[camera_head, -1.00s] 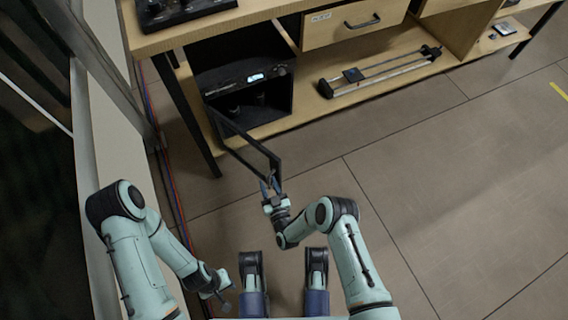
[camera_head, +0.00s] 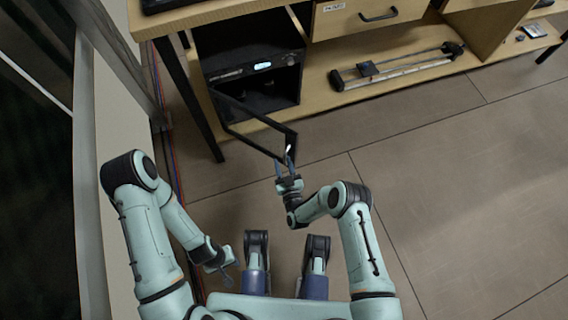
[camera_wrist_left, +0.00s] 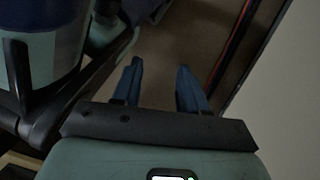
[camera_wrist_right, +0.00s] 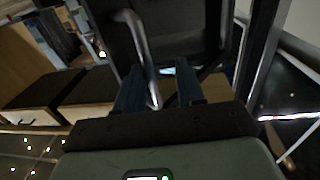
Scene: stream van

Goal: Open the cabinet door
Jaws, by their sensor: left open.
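The cabinet (camera_head: 302,92) is a black box on the shelf under the desk. Its dark-framed door (camera_head: 246,136) stands swung outward from the left side, leaving the front open. My right gripper (camera_head: 285,165) is at the free end of the door. In the right wrist view, the curved silver door handle (camera_wrist_right: 142,45) passes between the fingers of that gripper (camera_wrist_right: 162,88). Those fingers are apart, with a gap beside the handle; contact is unclear. My left gripper (camera_head: 220,268) is low at the left, away from the cabinet. The left wrist view shows it open and empty (camera_wrist_left: 158,85).
A device with a lit display (camera_head: 262,66) is inside the cabinet. A drawer (camera_head: 366,16) is above right, and a metal rail device (camera_head: 400,68) lies on the shelf. A desk leg (camera_head: 190,100) and pale wall (camera_head: 110,130) are left. The floor at right is clear.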

